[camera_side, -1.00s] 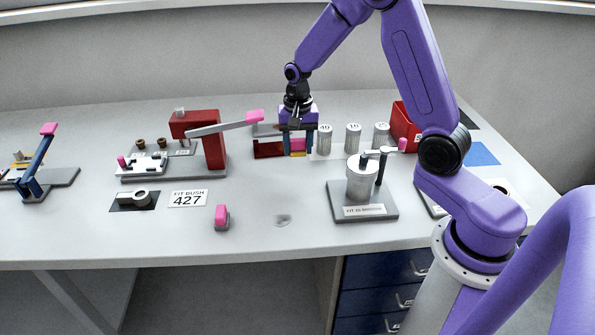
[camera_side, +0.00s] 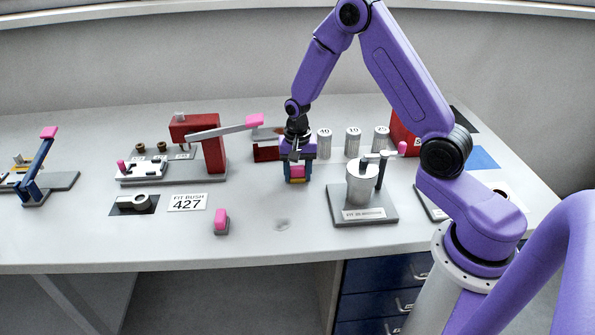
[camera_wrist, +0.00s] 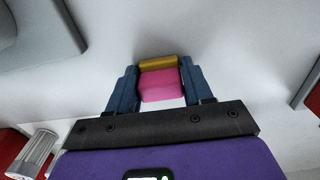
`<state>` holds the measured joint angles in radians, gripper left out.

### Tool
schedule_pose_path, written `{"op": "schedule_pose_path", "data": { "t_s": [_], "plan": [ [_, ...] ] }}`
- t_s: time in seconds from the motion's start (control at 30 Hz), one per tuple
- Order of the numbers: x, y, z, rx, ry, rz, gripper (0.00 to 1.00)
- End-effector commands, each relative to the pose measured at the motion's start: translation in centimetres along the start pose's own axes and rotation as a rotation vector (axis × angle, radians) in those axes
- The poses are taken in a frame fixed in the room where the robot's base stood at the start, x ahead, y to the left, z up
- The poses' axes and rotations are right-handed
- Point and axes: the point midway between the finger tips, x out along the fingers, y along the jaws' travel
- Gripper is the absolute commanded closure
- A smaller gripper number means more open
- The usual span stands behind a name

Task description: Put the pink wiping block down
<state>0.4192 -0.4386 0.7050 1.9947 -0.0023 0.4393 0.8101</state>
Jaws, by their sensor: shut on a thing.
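My gripper (camera_side: 297,173) is shut on the pink wiping block (camera_side: 297,171), which has a yellow strip along its lower side. In the wrist view the pink block (camera_wrist: 161,86) sits between the two blue fingers of my gripper (camera_wrist: 160,84), with the yellow strip (camera_wrist: 158,63) beyond it. The gripper points down over the white table. I cannot tell whether the block touches the table. A grey smudge (camera_side: 282,224) lies on the table in front of the gripper.
A grey base with a metal cylinder (camera_side: 362,185) stands to the right. A red press (camera_side: 214,150) with a pink-tipped lever stands left. A pink-topped grey piece (camera_side: 221,221) sits at front left. Several numbered cylinders (camera_side: 353,142) stand behind. The table around the smudge is clear.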

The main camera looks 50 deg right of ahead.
Motion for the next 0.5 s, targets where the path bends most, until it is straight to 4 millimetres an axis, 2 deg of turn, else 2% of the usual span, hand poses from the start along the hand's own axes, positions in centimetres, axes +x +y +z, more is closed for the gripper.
{"op": "schedule_pose_path", "data": {
  "t_s": [0.03,0.07,0.13,0.5],
  "plan": [
    [0.18,0.01,0.01,0.000,-0.001,0.001,0.78],
    [0.21,0.01,0.01,0.000,-0.001,0.001,0.46],
    [0.17,0.00,0.01,0.000,0.000,0.000,0.24],
    [-0.17,-0.01,-0.01,0.000,0.000,0.000,0.24]
  ]
}}
